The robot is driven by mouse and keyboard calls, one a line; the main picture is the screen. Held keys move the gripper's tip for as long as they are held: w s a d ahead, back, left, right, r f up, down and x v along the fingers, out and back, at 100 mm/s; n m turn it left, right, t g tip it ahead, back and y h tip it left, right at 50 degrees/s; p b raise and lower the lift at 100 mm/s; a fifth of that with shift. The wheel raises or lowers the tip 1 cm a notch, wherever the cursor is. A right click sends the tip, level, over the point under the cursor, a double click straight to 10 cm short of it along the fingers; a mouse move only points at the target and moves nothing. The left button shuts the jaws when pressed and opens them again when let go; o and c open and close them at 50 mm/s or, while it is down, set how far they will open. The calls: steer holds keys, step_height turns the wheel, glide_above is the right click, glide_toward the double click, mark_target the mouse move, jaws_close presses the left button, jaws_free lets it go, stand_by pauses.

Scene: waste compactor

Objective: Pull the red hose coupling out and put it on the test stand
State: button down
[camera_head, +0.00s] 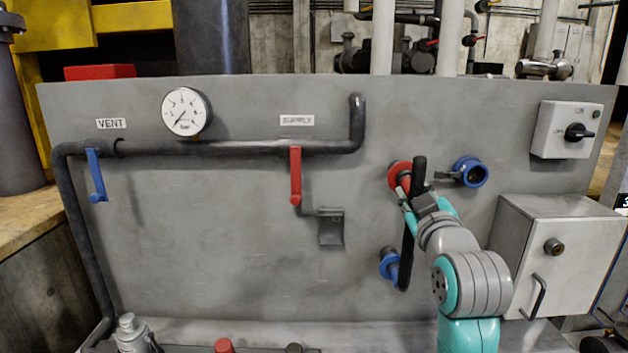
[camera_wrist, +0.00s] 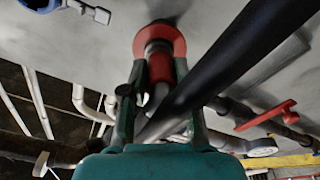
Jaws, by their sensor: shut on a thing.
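The red hose coupling (camera_head: 405,181) sits at a red round flange (camera_head: 397,171) on the grey panel, right of centre. My gripper (camera_head: 410,203) is shut on it, partly hidden by the black hose (camera_head: 407,252). In the wrist view, my gripper's fingers (camera_wrist: 160,98) stand on either side of the red coupling (camera_wrist: 158,65), whose front end meets the flange. The hose crosses in front of the coupling and runs down to a lower blue fitting (camera_head: 389,263). I cannot tell which thing is the test stand.
A blue port (camera_head: 468,172) with a side lever is right of the red flange. A grey box (camera_head: 560,250) juts out at lower right. A red SUPPLY lever (camera_head: 295,175), a blue VENT lever (camera_head: 96,176) and a black pipe (camera_head: 230,149) are left. A red-topped piece (camera_head: 225,345) shows below.

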steer(key=shift+s+r, duration=0.1)
steer(key=shift+s, duration=0.35)
stand_by(0.7)
steer(key=shift+s, duration=3)
